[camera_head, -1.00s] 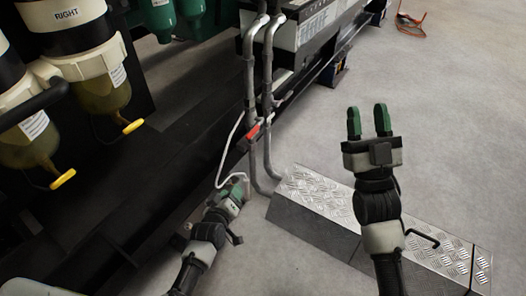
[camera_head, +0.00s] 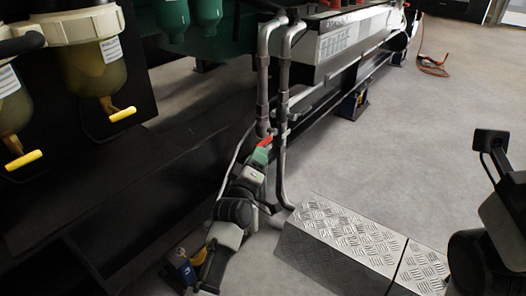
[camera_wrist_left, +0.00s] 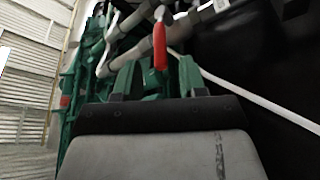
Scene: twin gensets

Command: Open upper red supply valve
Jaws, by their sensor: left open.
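A red valve handle (camera_head: 267,142) sits on the grey pipes (camera_head: 262,95) at the side of the genset. My left gripper (camera_head: 259,157) is right at the handle, reaching up from below. In the left wrist view the red handle (camera_wrist_left: 159,45) stands upright, its lower end lined up between the two green fingers of my open left gripper (camera_wrist_left: 157,80). I cannot tell whether the fingers touch it. A dark part of my right arm shows at the right edge of the head view; its fingers are not visible.
A diamond-plate step (camera_head: 345,235) stands on the floor right of the pipes. Filter bowls with yellow levers (camera_head: 122,114) hang at the upper left. A thin white hose (camera_wrist_left: 250,103) runs past the handle. The grey floor at right is open.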

